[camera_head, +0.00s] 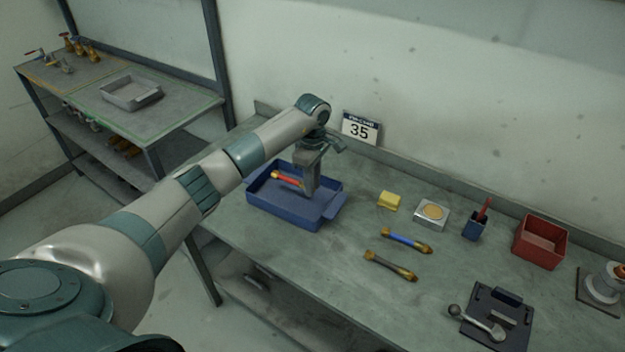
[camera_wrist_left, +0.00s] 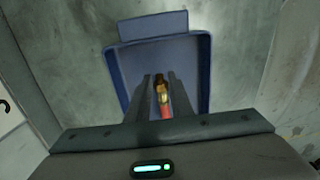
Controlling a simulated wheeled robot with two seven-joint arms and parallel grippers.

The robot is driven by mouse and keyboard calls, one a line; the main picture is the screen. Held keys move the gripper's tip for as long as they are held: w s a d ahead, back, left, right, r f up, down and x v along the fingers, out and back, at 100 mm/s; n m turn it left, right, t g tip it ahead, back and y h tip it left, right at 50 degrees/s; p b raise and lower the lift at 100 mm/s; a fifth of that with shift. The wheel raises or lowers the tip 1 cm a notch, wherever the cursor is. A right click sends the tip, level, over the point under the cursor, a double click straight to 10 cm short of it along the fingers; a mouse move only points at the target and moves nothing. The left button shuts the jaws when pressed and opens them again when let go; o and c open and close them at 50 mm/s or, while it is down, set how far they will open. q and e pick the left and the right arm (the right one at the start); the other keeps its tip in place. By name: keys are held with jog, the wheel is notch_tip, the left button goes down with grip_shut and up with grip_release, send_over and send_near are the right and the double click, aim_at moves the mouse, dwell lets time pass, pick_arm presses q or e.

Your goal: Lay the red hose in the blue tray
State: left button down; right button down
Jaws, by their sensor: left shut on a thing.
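The red hose (camera_head: 287,179) has brass ends and is at the blue tray (camera_head: 290,213), inside its outline in the head view. My left gripper (camera_head: 307,192) reaches down over the tray and is shut on the hose. In the left wrist view, the hose (camera_wrist_left: 164,110) shows between the two fingers (camera_wrist_left: 162,88), with its brass end pointing up the picture. The blue tray (camera_wrist_left: 205,70) lies behind it there. The fingers hide part of the hose, and I cannot tell whether it touches the tray floor. My right gripper is not in view.
A blue hose (camera_head: 405,240) and a brown hose (camera_head: 390,266) lie on the workbench (camera_head: 340,290) to the right.

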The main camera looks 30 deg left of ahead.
pick_arm(q)
notch_tip(320, 180, down, 4)
jog(key=shift+r+b, duration=0.25)
jog(key=shift+b, duration=0.45)
jog(key=shift+f, duration=0.6)
jog(key=c, duration=1.5)
grip_release()
jog(key=shift+b, duration=0.3)
